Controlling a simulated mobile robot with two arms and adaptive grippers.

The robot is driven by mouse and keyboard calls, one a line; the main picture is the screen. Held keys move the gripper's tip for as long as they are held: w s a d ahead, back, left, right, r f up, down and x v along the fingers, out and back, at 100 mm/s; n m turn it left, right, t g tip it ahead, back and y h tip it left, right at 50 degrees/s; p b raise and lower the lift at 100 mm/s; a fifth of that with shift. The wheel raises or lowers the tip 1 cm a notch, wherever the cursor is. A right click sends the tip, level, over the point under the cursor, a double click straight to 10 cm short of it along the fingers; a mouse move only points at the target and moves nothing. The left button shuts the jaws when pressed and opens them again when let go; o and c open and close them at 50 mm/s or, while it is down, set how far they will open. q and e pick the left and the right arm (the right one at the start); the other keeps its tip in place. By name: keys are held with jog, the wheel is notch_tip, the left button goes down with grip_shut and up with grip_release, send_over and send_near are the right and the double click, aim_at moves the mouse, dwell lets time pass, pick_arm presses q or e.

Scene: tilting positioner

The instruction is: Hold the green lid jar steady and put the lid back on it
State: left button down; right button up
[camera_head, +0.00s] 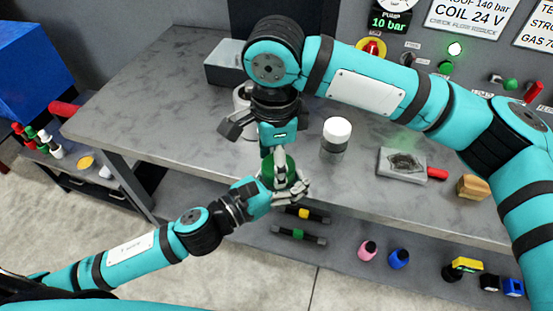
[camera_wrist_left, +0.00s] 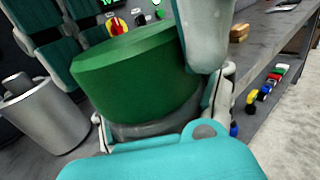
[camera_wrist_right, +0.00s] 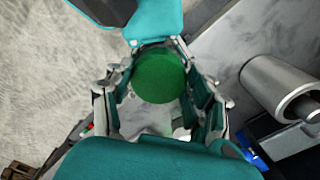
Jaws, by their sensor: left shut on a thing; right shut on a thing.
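The green lid (camera_head: 266,172) is above the table's front edge, between my two grippers. In the left wrist view the lid (camera_wrist_left: 130,80) sits at the top of the jar's grey body (camera_wrist_left: 160,128), with little or no gap; whether it is seated I cannot tell. My left gripper (camera_head: 290,192) is shut on the jar, low at its side. My right gripper (camera_head: 281,165) points down and is shut on the lid. In the right wrist view the lid (camera_wrist_right: 158,76) shows between its fingers. Most of the jar body is hidden by the fingers.
On the grey table (camera_head: 160,80) stand a white-capped container (camera_head: 337,132), a metal canister (camera_head: 242,97) and a grey bin (camera_head: 224,68). A flat plate (camera_head: 398,164) and a wooden block (camera_head: 472,187) lie to the right. A lower shelf holds several small items.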

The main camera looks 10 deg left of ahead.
jog(key=shift+m, duration=0.5)
jog(key=o, duration=0.8)
jog(key=shift+r, duration=0.15)
jog(key=shift+r, duration=2.15)
jog(key=shift+c, duration=0.3)
